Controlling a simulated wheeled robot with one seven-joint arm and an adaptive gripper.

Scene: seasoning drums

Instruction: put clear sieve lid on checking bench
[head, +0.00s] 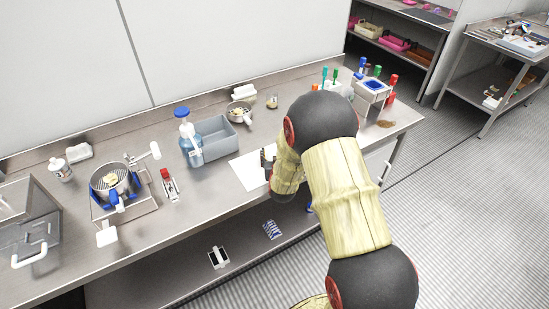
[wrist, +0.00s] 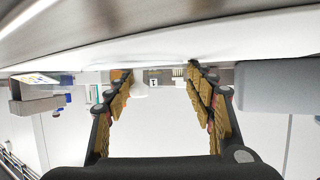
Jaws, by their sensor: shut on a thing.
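My gripper (head: 268,160) is low over the white sheet on the long steel bench (head: 105,160), mostly hidden by my arm in the head view. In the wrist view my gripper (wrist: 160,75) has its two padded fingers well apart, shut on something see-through. A faint clear edge (wrist: 165,73) shows between the fingertips and appears to be the clear sieve lid. Its full outline cannot be made out. The bench top is close to the fingertips in the wrist view; I cannot tell whether the lid touches it. No sign marks which bench is the checking bench.
A sieve (head: 112,184) sits on a device further left. A rack with coloured-top tubes (head: 371,92) is at the right end. Other benches (head: 512,45) stand back right.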

